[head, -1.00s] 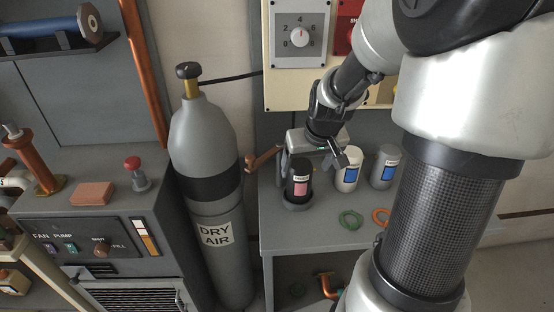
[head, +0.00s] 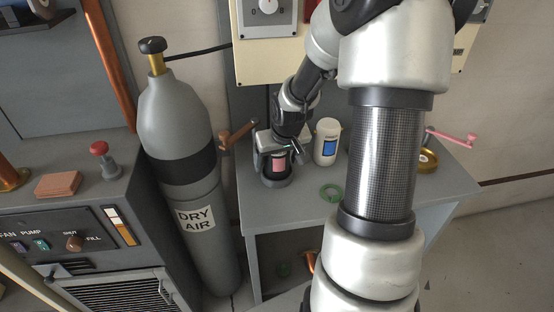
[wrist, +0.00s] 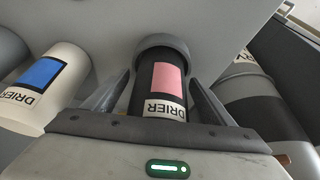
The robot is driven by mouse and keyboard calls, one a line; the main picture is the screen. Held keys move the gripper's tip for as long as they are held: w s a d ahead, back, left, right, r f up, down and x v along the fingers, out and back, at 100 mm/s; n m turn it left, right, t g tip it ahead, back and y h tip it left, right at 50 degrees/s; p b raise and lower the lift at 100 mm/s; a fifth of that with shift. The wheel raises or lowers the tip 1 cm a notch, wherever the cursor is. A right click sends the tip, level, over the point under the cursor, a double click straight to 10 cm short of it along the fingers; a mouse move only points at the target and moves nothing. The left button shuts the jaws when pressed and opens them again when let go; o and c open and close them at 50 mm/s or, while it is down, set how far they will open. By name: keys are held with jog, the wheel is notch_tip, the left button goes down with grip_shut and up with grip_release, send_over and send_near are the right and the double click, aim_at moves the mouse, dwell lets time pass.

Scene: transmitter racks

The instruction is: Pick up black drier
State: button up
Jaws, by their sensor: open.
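The black drier (head: 275,167) is a dark canister with a pink patch, standing upright in a dark round base on the grey bench. It also shows in the wrist view (wrist: 148,92), with a pink patch and a white strip reading "DRIER". My gripper (head: 275,160) is at the drier from above and behind. In the wrist view its two fingers (wrist: 160,95) lie on either side of the canister, open, with a gap visible on each side. The gripper's body partly covers the drier's top in the head view.
A white drier with a blue patch (head: 326,142) stands close to the right of the black one. The grey DRY AIR cylinder (head: 180,130) and a brown crank handle (head: 238,135) stand to the left.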

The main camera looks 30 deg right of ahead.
jog(key=shift+r, duration=0.15)
jog(key=c, duration=1.5)
